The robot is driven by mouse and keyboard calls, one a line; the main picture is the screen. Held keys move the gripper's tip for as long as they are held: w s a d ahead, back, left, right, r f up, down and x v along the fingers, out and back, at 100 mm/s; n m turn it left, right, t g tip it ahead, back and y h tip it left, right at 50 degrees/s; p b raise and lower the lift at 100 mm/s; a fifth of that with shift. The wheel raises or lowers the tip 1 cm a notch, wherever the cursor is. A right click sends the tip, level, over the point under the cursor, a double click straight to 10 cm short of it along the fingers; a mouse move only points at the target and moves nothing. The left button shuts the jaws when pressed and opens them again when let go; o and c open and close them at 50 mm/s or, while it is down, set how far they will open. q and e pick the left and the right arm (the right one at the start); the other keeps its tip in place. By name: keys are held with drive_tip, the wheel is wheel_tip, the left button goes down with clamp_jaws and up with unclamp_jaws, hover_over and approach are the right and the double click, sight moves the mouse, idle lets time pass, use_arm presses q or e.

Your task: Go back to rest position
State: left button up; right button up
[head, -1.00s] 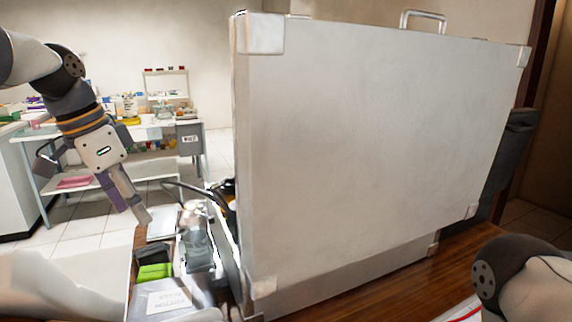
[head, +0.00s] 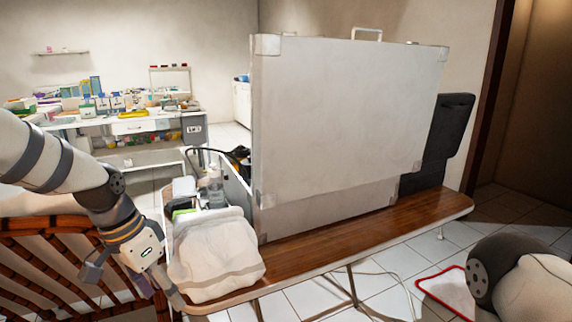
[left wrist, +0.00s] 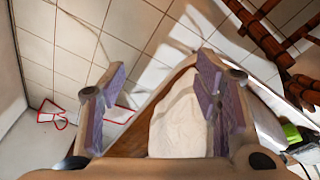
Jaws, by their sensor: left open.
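My left gripper (head: 160,295) hangs low at the left of the head view, beside the white cloth-like bundle (head: 215,258) on the near end of the wooden table. In the left wrist view its two purple-padded fingers (left wrist: 162,68) stand wide apart with nothing between them in their grip. The pale bundle (left wrist: 178,125) shows beyond and below the fingers. Part of my right arm shows at the lower right of the head view, but its gripper is out of the frame.
A large pale case (head: 345,120) stands upright on the wooden table (head: 380,226). A tray of supplies (head: 168,225) sits left of it. A brown slatted chair (head: 50,260) is close to my left arm. A red-edged white mat (head: 447,290) lies on the tiles.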

use_arm(q)
drive_tip(key=s+d+f+n+g, duration=0.1)
drive_tip(key=s+f+n, duration=0.1)
drive_tip(key=s+f, duration=0.85)
drive_tip(key=s+d+f+n+g, duration=0.1)
drive_tip(key=s+d+f+n, duration=0.1)
drive_tip(key=s+f, duration=0.85)
drive_tip(key=s+a+f+n+g+y, duration=0.1)
drive_tip(key=s+a+f+n+y, duration=0.1)
drive_tip(key=s, duration=1.5)
drive_tip(key=shift+s+a+f+n, duration=0.15)
drive_tip(key=shift+a+f+n, duration=0.15)
drive_tip(key=shift+a+n, duration=0.25)
